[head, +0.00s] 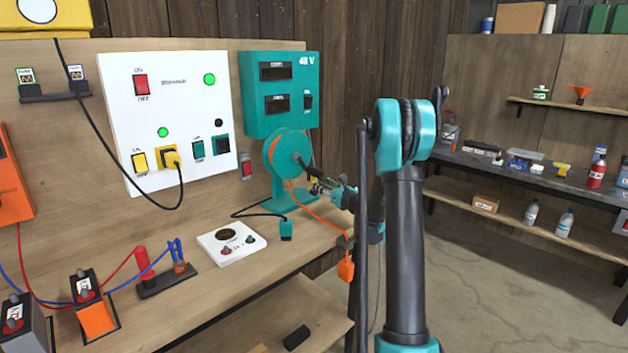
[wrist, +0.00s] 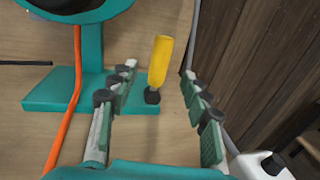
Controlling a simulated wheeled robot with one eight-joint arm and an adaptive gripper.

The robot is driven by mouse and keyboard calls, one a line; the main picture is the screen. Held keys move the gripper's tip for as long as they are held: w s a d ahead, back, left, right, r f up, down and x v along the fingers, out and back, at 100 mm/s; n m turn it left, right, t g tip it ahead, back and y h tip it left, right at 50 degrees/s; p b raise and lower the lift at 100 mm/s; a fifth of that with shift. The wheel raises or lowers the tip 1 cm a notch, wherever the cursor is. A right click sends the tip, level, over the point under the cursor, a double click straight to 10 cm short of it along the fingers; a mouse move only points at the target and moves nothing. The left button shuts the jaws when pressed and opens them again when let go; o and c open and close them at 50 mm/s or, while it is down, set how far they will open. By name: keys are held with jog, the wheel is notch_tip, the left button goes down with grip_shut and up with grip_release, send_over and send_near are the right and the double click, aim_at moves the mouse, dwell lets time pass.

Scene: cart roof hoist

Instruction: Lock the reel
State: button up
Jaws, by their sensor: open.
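The teal reel (head: 283,158) stands on the bench on a teal stand, with orange cable wound on it. Its rim and base plate (wrist: 45,95) also show in the wrist view. A yellow lever (wrist: 161,58) with a dark foot stands upright at the right end of the base, leaning slightly. My gripper (head: 324,187) is open beside the reel. In the wrist view its two fingers lie on either side of the lever, with visible gaps. Whether the fingertips reach as far as the lever is hard to tell. In the head view my arm partly hides this spot.
Orange cable hangs down to an orange plug (head: 346,271) at the bench edge. A teal plug (head: 286,230) and a white dial unit (head: 232,242) lie in front of the reel. A white control panel (head: 168,115) and a teal 48 V box (head: 279,92) are behind.

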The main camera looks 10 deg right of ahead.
aim_at(316, 180)
jog(key=x, duration=0.7)
jog(key=shift+w+a, duration=0.1)
grip_shut()
dwell(0.3)
